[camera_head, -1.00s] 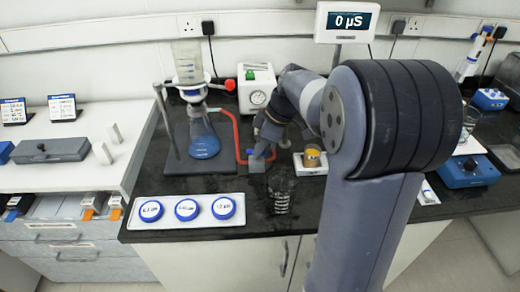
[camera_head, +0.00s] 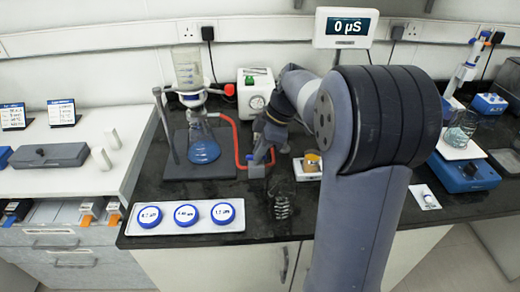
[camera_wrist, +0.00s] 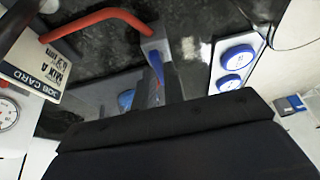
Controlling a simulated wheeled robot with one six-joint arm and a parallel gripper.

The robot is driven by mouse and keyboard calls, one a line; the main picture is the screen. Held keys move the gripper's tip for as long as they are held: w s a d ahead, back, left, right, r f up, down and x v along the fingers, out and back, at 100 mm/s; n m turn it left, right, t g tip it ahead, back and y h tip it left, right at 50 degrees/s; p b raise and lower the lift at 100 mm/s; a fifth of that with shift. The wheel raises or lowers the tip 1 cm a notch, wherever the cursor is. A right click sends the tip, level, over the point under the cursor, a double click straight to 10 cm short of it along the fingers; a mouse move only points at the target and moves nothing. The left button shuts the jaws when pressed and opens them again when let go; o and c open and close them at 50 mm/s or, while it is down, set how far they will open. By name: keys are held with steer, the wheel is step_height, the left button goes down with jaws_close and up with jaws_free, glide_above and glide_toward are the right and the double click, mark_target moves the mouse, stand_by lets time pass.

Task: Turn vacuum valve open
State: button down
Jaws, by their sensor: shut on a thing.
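The vacuum valve (camera_head: 257,171) is a small grey block on the red hose, in the middle of the bench. In the wrist view the valve's blue handle (camera_wrist: 156,66) stands out from the grey block. My gripper (camera_head: 263,158) reaches down onto the valve from behind and to the right. It is shut on the blue handle, and the fingers hide much of it. The exact angle of the handle is hard to tell. The red hose (camera_head: 237,140) runs from the filter flask (camera_head: 203,150), which holds blue liquid, to the valve.
A white pump (camera_head: 255,93) with a gauge stands behind the valve. A glass beaker (camera_head: 281,206) and a tray (camera_head: 150,228) of blue-lidded dishes are in front. A small amber jar (camera_head: 312,160) stands to the right. A blue stirrer (camera_head: 465,173) is at far right.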

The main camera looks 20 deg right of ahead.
steer(key=c, duration=1.5)
jaws_free()
steer(key=v, duration=1)
steer(key=shift+d+r, duration=0.2)
steer(key=shift+r, duration=0.2)
steer(key=x, duration=1.1)
